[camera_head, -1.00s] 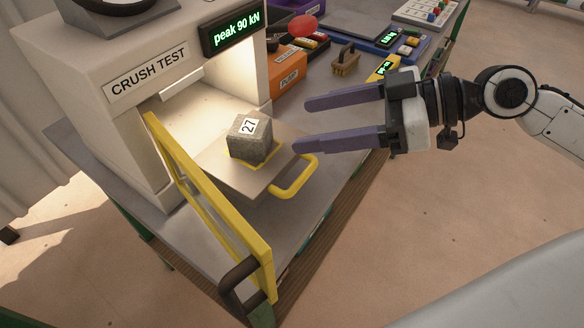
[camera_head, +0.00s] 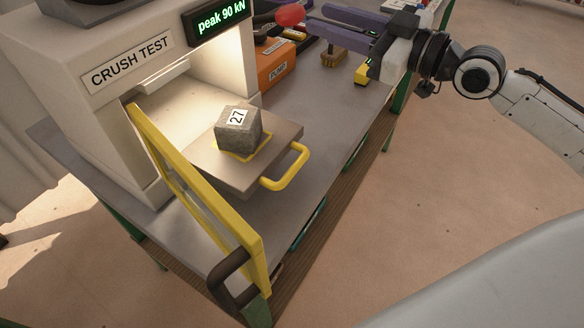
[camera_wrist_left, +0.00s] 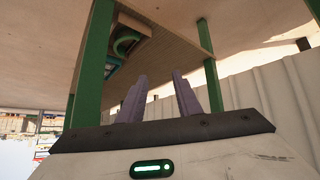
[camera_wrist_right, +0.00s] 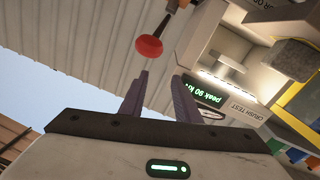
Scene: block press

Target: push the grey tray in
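The grey tray (camera_head: 280,143) sticks out of the open front of the crush-test press (camera_head: 65,45). A yellow loop handle (camera_head: 297,168) is on its outer edge. A grey block marked 27 (camera_head: 248,137) sits upright on the tray, on a yellow outline. My right gripper (camera_head: 315,20) is open and empty, beyond the tray at the top of the head view, close to a red knob (camera_head: 290,14). That knob also shows in the right wrist view (camera_wrist_right: 149,47), past the fingertips. My left gripper (camera_wrist_left: 159,76) is open and empty, outside the head view.
The press's yellow-framed door (camera_head: 190,185) stands open in front, left of the tray, with a dark handle (camera_head: 230,280). An orange pump box (camera_head: 277,68), a brush (camera_head: 333,57) and a yellow display box (camera_head: 363,73) lie behind. The bench right of the tray is clear.

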